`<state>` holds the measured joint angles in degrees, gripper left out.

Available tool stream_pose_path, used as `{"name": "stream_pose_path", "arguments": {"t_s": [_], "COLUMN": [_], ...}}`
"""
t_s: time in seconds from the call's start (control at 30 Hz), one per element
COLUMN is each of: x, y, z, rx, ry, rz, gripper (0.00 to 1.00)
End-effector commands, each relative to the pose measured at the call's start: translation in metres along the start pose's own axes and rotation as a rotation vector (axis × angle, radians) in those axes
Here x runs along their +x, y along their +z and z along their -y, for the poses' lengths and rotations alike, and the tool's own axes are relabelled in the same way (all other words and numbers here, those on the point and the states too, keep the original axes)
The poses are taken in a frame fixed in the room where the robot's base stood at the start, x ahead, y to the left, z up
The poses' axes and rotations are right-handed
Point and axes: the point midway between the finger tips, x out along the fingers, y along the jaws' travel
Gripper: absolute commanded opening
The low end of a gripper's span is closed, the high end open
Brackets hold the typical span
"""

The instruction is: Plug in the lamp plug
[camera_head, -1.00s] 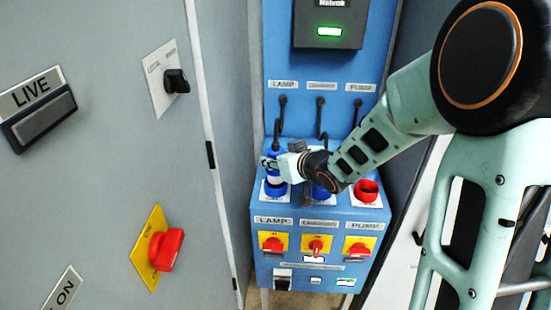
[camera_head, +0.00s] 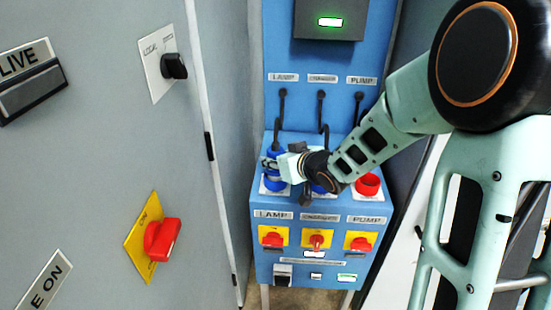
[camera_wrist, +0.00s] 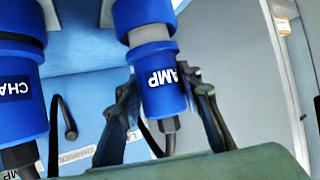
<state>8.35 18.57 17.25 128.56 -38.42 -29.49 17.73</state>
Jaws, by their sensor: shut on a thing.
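My gripper (camera_head: 274,166) is shut on the blue lamp plug (camera_head: 276,152) at the left position of the blue panel. In the wrist view the lamp plug (camera_wrist: 162,92) is between my two fingers, its lettering partly hidden, with its cable at the outer end. The plug is in line with the blue lamp socket (camera_wrist: 142,14). A pale grey band shows between plug body and socket, and how deep the plug sits cannot be told. In the head view the lamp socket (camera_head: 275,187) stands on the sloped panel, partly behind my gripper.
The blue charger plug (camera_wrist: 22,95) is close on the left in the wrist view. The red pump socket (camera_head: 368,185) is at the right. Red switches on yellow plates, including the lamp switch (camera_head: 273,238), are below. A grey cabinet (camera_head: 90,150) stands at the left.

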Motion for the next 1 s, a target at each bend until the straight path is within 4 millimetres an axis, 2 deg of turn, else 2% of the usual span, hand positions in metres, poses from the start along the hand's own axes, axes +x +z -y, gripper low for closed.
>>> {"name": "stream_pose_path", "arguments": {"t_s": [0.43, 0.47, 0.6, 0.63, 1.0], "x": [0.0060, 0.0055, 0.0053, 0.0053, 0.0013], "y": [0.0101, 0.0092, 0.0089, 0.0090, 0.0099], "z": [0.0001, 0.0000, 0.0000, 0.0000, -0.0004], "rx": [0.000, 0.000, 0.000, 0.000, 0.001], "ry": [0.000, 0.000, 0.000, 0.000, 0.001], "rz": [-0.002, -0.002, -0.002, -0.001, 0.001], "gripper": [0.01, 0.35, 0.50, 0.53, 0.53]}}
